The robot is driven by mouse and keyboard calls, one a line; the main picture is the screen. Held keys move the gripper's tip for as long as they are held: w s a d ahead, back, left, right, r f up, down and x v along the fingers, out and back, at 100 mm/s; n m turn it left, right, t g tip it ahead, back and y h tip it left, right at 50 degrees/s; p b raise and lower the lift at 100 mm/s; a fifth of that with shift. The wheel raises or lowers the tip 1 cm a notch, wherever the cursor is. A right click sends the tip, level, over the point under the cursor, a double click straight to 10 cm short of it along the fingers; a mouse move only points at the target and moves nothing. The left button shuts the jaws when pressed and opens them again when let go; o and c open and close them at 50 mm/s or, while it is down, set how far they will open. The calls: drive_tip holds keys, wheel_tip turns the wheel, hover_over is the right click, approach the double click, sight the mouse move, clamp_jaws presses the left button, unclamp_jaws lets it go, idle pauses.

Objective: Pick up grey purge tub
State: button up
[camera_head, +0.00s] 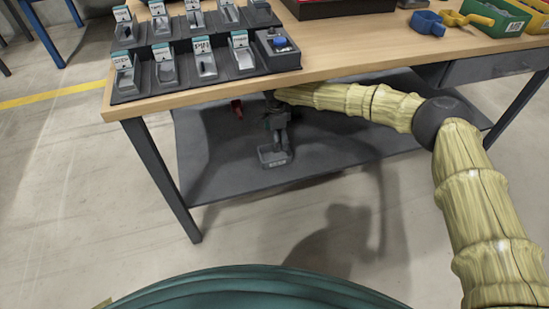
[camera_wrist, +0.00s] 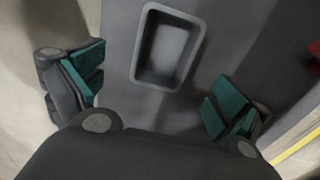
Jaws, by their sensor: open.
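The grey purge tub (camera_head: 274,158) sits on the dark lower shelf (camera_head: 225,175) under the workbench, near the shelf's front edge. In the wrist view the tub (camera_wrist: 146,74) is an empty rectangular grey tray with rounded corners, lying ahead of and between my fingers. My gripper (camera_head: 277,143) is under the tabletop, pointing down just above the tub. In the wrist view my gripper (camera_wrist: 155,93) is open, with green-padded fingers spread wide on either side of the tub. The pads appear apart from its walls. Nothing is held.
A red object (camera_head: 237,108) lies on the shelf behind and left of the tub; part of it shows in the wrist view (camera_wrist: 314,49). The wooden tabletop (camera_head: 350,62) is close above my arm. A table leg (camera_head: 168,180) stands at left.

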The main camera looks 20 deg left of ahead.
drive_tip(key=b, duration=0.1)
hover_over(275, 158)
drive_tip(key=f, duration=0.4)
drive_tip(key=shift+s+d+f, duration=0.25)
drive_tip(key=shift+s+f, duration=0.05)
drive_tip(key=shift+w+a+f+b, duration=0.15)
drive_tip(key=shift+f+b, duration=0.55)
drive_tip(key=shift+f, duration=0.7)
drive_tip(key=shift+a+f+b, duration=0.15)
drive_tip(key=shift+f+b, duration=0.55)
drive_tip(key=shift+f, duration=0.65)
drive_tip(key=shift+r, duration=0.1)
drive_tip(key=c, duration=1.2)
